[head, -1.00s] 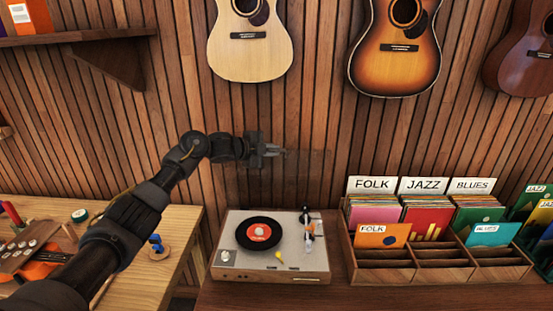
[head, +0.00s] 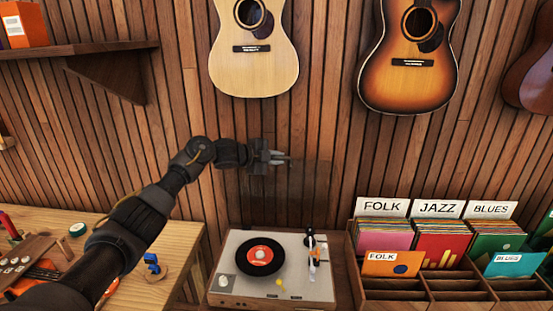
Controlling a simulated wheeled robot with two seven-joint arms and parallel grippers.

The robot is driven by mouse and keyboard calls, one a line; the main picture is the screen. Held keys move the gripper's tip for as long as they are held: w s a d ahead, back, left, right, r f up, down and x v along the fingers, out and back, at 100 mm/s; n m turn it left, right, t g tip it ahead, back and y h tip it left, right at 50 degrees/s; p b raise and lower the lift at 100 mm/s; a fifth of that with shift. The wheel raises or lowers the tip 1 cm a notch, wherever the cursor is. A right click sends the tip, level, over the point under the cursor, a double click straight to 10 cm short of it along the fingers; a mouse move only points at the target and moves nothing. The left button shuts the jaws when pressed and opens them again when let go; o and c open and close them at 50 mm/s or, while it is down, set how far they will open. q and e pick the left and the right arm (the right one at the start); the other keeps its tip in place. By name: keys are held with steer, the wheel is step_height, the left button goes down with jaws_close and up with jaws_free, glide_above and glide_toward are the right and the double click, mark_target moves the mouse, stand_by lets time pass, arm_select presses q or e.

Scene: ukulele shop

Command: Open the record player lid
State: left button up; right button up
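The record player (head: 232,292) stands on the wooden counter at the bottom centre, with a black record with a red label (head: 262,257) on its platter. Its see-through, smoky lid (head: 290,200) stands raised, about upright, behind the player against the slatted wall. My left gripper (head: 283,160) is at the lid's upper edge, left of its middle. Its fingers look close together, but I cannot tell whether they grip the edge or only touch it. My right gripper is out of view.
A wooden record crate (head: 385,309) with FOLK, JAZZ and BLUES dividers stands right of the player. Guitars (head: 254,70) hang on the wall above. A wooden workbench (head: 180,240) with small tools is at the left, below a shelf (head: 70,50).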

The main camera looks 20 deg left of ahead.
arm_select(q)
steer(key=shift+o, duration=0.3)
steer(key=shift+s+a, duration=0.1)
steer(key=shift+s+a+b, duration=0.2)
steer(key=shift+s+b, duration=0.05)
steer(key=shift+b, duration=0.05)
steer(key=b+v, duration=0.3)
steer(key=v, duration=0.7)
steer(key=shift+r, duration=0.1)
